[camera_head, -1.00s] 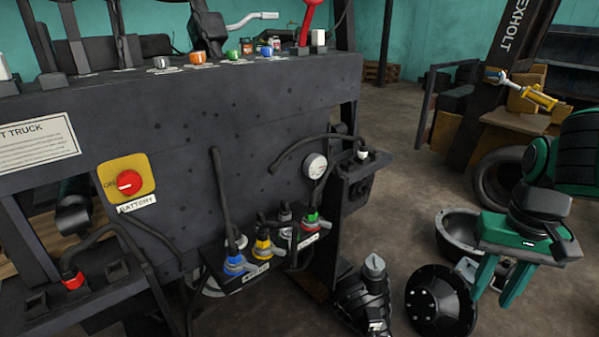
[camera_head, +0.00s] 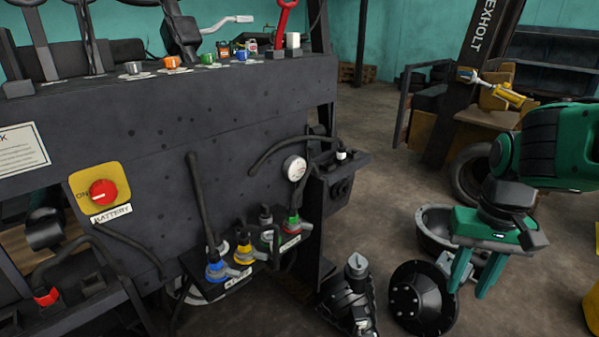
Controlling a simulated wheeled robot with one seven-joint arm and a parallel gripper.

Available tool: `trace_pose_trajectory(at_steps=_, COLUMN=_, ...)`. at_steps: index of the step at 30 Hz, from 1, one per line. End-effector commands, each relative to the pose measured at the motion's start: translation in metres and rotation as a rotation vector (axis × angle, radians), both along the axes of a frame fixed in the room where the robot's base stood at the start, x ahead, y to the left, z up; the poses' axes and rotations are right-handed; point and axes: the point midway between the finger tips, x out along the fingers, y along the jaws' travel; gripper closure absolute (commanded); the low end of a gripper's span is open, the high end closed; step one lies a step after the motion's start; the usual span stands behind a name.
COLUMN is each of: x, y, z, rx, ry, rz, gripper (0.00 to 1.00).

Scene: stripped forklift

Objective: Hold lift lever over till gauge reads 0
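The gauge (camera_head: 294,168) is a small round white dial on the right part of the dark forklift panel; its reading is too small to make out. Several tall dark levers (camera_head: 97,40) stand behind the panel's top edge at the upper left. A red handle (camera_head: 283,15) rises at the panel's top right. I cannot tell which is the lift lever. My gripper (camera_head: 472,289) is at the right, with two green fingers pointing down, apart and empty. It is well to the right of the panel, touching neither gauge nor levers.
Open floor (camera_head: 385,150) extends behind.

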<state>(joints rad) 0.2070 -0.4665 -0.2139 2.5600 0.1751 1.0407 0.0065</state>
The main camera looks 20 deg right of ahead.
Motion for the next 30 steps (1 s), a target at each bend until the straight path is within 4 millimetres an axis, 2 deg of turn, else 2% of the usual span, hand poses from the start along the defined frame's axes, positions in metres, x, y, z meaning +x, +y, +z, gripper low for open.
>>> trace_pose_trajectory(at_steps=5, x=0.0, y=0.0, z=0.0, rx=0.0, ry=0.0, rz=0.0, gripper=0.71)
trace_pose_trajectory(at_steps=6, x=0.0, y=0.0, z=0.0, rx=0.0, ry=0.0, rz=0.0, gripper=0.81)
trace_pose_trajectory(at_steps=9, x=0.0, y=0.0, z=0.0, rx=0.0, ry=0.0, rz=0.0, gripper=1.0)
trace_pose_trajectory(at_steps=30, x=0.0, y=0.0, z=0.0, rx=0.0, ry=0.0, rz=0.0, gripper=1.0)
